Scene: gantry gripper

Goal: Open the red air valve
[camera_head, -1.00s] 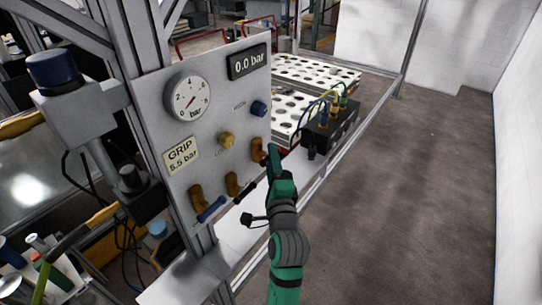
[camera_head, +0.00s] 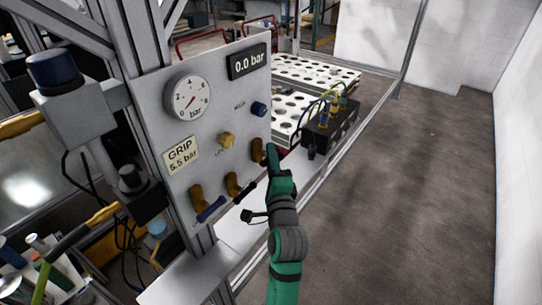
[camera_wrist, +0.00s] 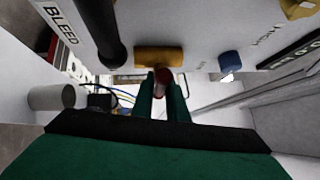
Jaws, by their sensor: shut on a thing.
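The red air valve has a brass body (camera_head: 258,151) at the right edge of the grey panel, upper of the lever valves. Its red handle (camera_wrist: 163,77) shows in the wrist view between my two green fingers, in front of the brass body (camera_wrist: 158,57). My gripper (camera_wrist: 161,82) is shut on this handle. In the head view my gripper (camera_head: 271,153) reaches up to the valve and covers most of the handle, so its exact angle is hard to tell. The display (camera_head: 248,61) reads 0.0 bar.
Below on the panel (camera_head: 215,105) are a blue-handled valve (camera_head: 210,210) and a black-handled valve (camera_head: 246,192). A brass knob (camera_head: 226,141), a blue knob (camera_head: 258,109) and a gauge (camera_head: 188,98) sit higher. A black block with hoses (camera_head: 331,130) stands behind. Floor at right is clear.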

